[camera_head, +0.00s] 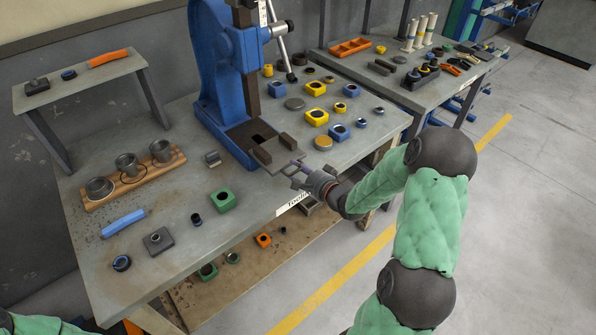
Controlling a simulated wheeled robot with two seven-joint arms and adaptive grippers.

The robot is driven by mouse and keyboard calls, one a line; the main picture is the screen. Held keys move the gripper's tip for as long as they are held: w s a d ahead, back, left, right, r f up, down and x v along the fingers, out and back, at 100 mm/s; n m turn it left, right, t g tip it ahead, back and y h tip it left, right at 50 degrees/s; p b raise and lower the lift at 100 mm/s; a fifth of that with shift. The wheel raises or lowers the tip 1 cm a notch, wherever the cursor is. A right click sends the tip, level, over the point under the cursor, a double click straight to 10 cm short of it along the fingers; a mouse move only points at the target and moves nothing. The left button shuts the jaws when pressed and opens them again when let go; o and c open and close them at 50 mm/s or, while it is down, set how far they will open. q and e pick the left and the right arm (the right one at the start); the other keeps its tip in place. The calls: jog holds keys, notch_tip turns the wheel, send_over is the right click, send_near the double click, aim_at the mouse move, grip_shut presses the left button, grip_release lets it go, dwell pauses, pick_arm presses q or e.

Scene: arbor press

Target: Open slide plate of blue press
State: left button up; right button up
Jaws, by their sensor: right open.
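The blue press (209,62) stands at the back middle of the near workbench, its ram above a dark base. The grey slide plate (276,157) lies at the front of this base, toward the bench edge, beside a dark opening. My right gripper (297,173) is open at the plate's front right end. Its fingertips are very close to the plate; I cannot tell whether they touch it. My left gripper is out of view; only a green part of my left arm shows at the bottom left corner.
Yellow, blue and grey parts crowd the bench right of the press. A green block (223,200), a wooden holder (134,182) with metal cups and a blue handle (123,223) lie left. A lower shelf (225,284) holds more parts. Floor at right is clear.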

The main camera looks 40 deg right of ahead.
jog(key=shift+s, duration=0.1)
jog(key=a+v, duration=0.1)
jog(key=v, duration=1)
jog(key=shift+s+d, duration=0.4)
jog(key=shift+d, duration=0.05)
